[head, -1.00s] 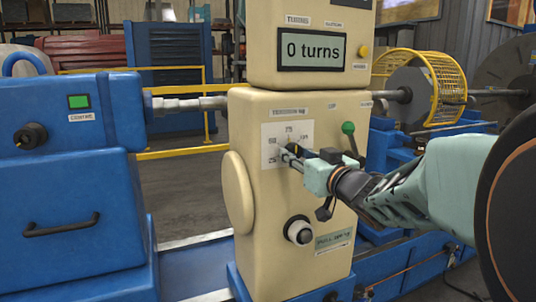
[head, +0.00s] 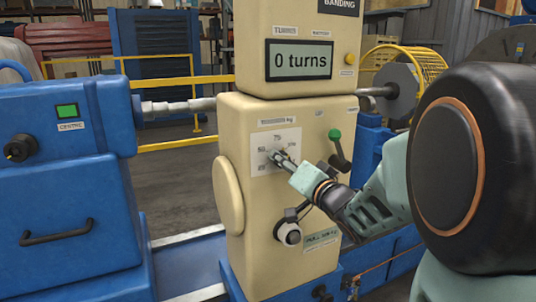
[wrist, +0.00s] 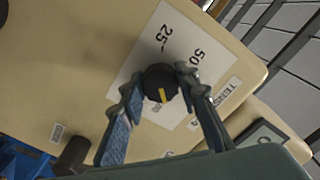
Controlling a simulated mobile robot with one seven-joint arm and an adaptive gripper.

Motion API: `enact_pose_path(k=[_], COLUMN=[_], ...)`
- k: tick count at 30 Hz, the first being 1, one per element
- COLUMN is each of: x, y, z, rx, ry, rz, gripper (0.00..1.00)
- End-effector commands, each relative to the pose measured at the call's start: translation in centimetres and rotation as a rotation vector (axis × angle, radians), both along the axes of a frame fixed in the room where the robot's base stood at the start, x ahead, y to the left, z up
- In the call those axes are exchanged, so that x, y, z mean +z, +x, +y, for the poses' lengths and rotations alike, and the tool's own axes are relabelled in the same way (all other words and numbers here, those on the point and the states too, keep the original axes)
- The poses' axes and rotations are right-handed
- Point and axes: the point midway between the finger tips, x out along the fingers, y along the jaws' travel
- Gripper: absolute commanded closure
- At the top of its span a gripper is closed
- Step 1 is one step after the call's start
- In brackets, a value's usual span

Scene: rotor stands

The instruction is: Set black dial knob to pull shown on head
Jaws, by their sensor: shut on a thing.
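The black dial knob (wrist: 158,84) sits on a white scale plate (wrist: 125,85) on the cream machine front. The wrist view shows its yellow mark pointing down, away from the printed 25, with 50 at the upper right. My gripper (wrist: 160,86) is shut on the knob, one finger on each side. In the head view my gripper (head: 275,157) reaches the scale plate (head: 262,160) from the right and hides most of the knob. A small grey-green plate (head: 320,238) low on the machine begins with PULL; its number is too small to read surely.
The cream machine (head: 235,120) has a green-tipped lever (head: 336,142) right of the dial, close to my arm. A black-and-white knob (head: 288,233) sits below. The display (head: 299,60) reads 0 turns. A blue unit (head: 60,190) stands at left.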

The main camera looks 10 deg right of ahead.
Motion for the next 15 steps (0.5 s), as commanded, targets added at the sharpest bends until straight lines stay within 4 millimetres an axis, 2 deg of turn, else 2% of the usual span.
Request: enact_pose_path(k=[6,15], x=[0.37,0.25], y=[0.03,0.02], z=[-0.01,0.03], rx=[0.0,-0.001], ry=[0.151,0.276], rz=[0.047,0.087], gripper=[0.95,0.95])
